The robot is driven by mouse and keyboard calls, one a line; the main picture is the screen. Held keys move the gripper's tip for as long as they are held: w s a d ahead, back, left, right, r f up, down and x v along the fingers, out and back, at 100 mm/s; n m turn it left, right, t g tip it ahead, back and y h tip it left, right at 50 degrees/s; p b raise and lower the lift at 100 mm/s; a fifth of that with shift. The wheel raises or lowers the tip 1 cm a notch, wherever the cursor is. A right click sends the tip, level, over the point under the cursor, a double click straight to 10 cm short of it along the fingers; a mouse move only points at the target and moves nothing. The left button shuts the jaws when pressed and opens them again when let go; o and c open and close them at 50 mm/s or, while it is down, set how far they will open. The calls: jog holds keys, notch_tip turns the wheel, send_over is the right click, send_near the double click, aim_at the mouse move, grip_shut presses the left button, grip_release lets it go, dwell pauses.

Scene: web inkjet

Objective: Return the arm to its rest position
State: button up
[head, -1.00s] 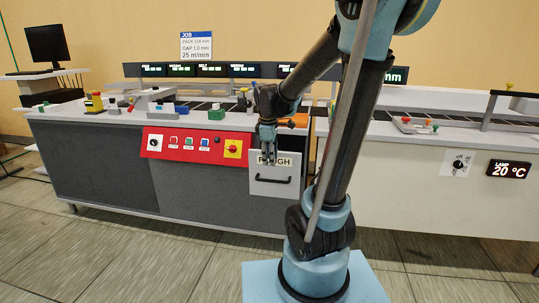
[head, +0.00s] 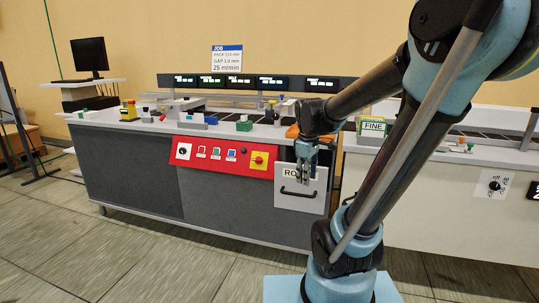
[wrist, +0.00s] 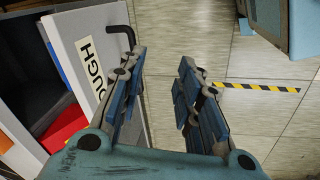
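My arm reaches up from its blue base and bends over toward the console front. My gripper (head: 306,178) hangs pointing down in front of the white drawer front labelled ROUGH (head: 312,200), covering part of its label. In the wrist view my gripper (wrist: 160,85) has its two blue-padded fingers apart, with only floor between them. The drawer front (wrist: 88,50) and its black handle (wrist: 122,38) lie just left of the fingers, and I see no contact.
The grey console (head: 215,205) carries a red control panel (head: 222,157) and several small coloured devices. A FINE sign (head: 373,126) stands behind my arm. A monitor (head: 88,55) is at the far left. Floor (head: 170,265) in front is clear, with a yellow-black strip (wrist: 255,87).

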jog(key=s+d+f+m, duration=0.2)
jog(key=s+m, duration=0.3)
jog(key=s, duration=0.3)
jog(key=s+d+f+m, duration=0.2)
jog(key=s+f+m, duration=0.3)
jog(key=s, duration=0.3)
jog(key=shift+d+f+m+y, duration=0.15)
jog(key=shift+f+m+y, duration=0.15)
jog(key=shift+s, duration=0.1)
jog(key=shift+w+f, duration=0.2)
jog(key=shift+w, duration=0.25)
